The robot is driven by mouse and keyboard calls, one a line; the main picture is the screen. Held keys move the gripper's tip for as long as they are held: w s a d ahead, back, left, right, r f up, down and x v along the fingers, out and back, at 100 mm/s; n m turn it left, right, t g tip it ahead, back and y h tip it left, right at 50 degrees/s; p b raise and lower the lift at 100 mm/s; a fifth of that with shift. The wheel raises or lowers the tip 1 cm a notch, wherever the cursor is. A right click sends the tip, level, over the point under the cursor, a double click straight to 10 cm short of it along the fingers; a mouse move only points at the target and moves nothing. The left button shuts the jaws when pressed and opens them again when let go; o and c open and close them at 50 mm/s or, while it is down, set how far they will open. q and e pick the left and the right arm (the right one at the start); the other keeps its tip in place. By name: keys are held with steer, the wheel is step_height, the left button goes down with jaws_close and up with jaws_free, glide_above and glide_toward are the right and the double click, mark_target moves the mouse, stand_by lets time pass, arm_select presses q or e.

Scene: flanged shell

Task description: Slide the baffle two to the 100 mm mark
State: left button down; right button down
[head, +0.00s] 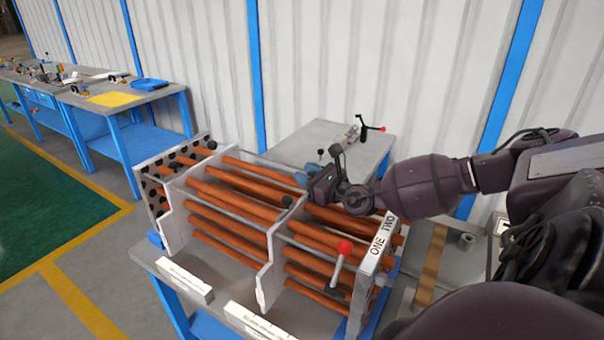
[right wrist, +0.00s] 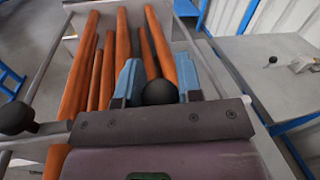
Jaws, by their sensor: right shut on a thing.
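The shell's orange tubes (head: 235,198) run through upright pale plates. One plate (head: 178,222) stands near the left end; another, a notched baffle (head: 272,262), stands around the middle. The end block at right carries a label reading ONE TWO (head: 378,245). My right gripper (head: 304,179) is over the far side of the tubes, its blue fingers shut around a black ball knob (right wrist: 158,92). A second black knob (head: 287,201) stands free to its left, also in the right wrist view (right wrist: 15,117). The gripper hides which plate the held knob joins. My left gripper is out of view.
White scale strips (head: 186,281) lie along the bench's front edge; their marks are unreadable. A red-knobbed lever (head: 344,250) rises at the front right. A grey side table (head: 320,140) stands behind, bearing a red-tipped clamp (head: 372,127). Workbenches (head: 120,100) stand far left.

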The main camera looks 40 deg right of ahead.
steer(key=shift+w, duration=0.1)
steer(key=c, duration=0.8)
jaws_free()
steer(key=shift+r, duration=0.1)
step_height(320, 180, up, 20)
steer(key=shift+f, duration=0.1)
